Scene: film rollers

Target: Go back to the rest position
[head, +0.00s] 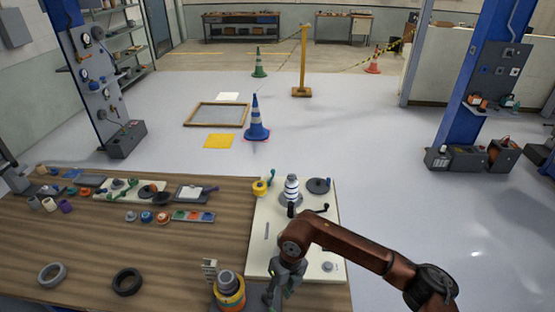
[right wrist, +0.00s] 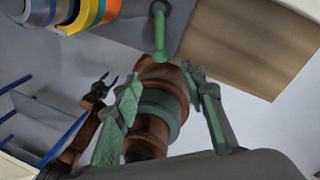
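My right arm comes in from the right in the head view, with its gripper (head: 278,292) low over the front edge of the white board (head: 258,262). In the right wrist view the fingers of this gripper (right wrist: 168,105) are spread with nothing held between them; my own red-brown body parts show behind. A small dark two-pronged gripper (right wrist: 107,86) on a red-brown arm also shows there, seemingly my left one, with its prongs apart and empty. The head view does not show my left gripper. A yellow and orange roller stack (head: 229,292) stands left of my right gripper.
A striped black-and-white roller (head: 291,188), a yellow roller (head: 260,188) and a dark disc (head: 318,186) are at the board's far end. The wooden table (head: 200,260) holds two rings (head: 127,282) and several small parts. Open floor (head: 400,210) lies to the right.

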